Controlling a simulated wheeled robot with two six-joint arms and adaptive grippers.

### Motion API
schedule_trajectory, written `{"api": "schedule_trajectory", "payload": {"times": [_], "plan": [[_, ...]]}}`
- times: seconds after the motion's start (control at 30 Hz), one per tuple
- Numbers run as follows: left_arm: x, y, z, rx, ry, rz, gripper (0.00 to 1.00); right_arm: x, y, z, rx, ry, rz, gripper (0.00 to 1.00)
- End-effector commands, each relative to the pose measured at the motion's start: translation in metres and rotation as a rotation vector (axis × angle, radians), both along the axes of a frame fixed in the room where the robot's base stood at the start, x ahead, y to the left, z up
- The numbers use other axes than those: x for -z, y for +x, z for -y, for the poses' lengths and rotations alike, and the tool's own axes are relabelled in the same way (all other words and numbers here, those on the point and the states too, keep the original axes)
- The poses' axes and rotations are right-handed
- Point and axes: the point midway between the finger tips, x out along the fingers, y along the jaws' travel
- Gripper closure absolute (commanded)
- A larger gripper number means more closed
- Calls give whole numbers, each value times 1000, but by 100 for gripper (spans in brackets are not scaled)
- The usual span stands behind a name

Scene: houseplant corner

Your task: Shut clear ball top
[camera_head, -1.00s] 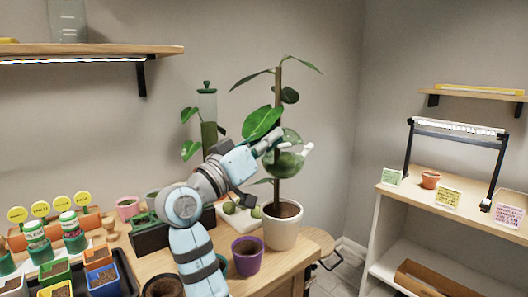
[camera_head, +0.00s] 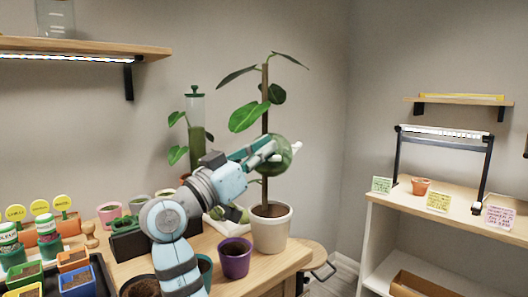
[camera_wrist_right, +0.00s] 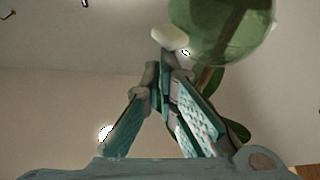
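The ball (camera_head: 284,156) is around the stem of the tall plant in the white pot (camera_head: 270,232). It looks round and green, with a white tab (camera_head: 297,147) on its right side; I see no clear gap between its halves. In the right wrist view the green ball (camera_wrist_right: 225,28) fills the top, with the white tab (camera_wrist_right: 170,38) at its left. My right gripper (camera_head: 266,148) is at the ball's left side. Its fingers (camera_wrist_right: 165,70) converge with nothing visible between them, tips close below the tab; whether they touch it is unclear. My left gripper is out of view.
A purple pot (camera_head: 235,260) stands in front of the white pot. Seedling pots crowd the table's left. A shelf unit (camera_head: 440,210) stands at the right.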

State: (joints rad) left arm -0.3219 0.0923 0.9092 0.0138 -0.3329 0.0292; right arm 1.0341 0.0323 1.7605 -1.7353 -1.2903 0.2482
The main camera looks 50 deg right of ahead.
Motion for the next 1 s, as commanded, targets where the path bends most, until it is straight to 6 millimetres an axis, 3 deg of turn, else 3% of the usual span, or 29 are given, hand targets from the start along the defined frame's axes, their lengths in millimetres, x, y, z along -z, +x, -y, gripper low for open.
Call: {"api": "schedule_trajectory", "payload": {"times": [0.33, 0.57, 0.6, 0.8, 1.0], "plan": [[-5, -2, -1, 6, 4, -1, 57, -7, 0, 0, 1, 2, -1, 100], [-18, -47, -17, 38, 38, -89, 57, -50, -3, 1, 6, 0, 2, 100], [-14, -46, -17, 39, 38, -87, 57, -37, 2, -14, -2, 4, -3, 100], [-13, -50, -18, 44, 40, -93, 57, -15, 8, -70, 0, 4, -4, 100], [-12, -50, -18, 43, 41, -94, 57, -7, 10, -92, 5, 1, 0, 100]]}}
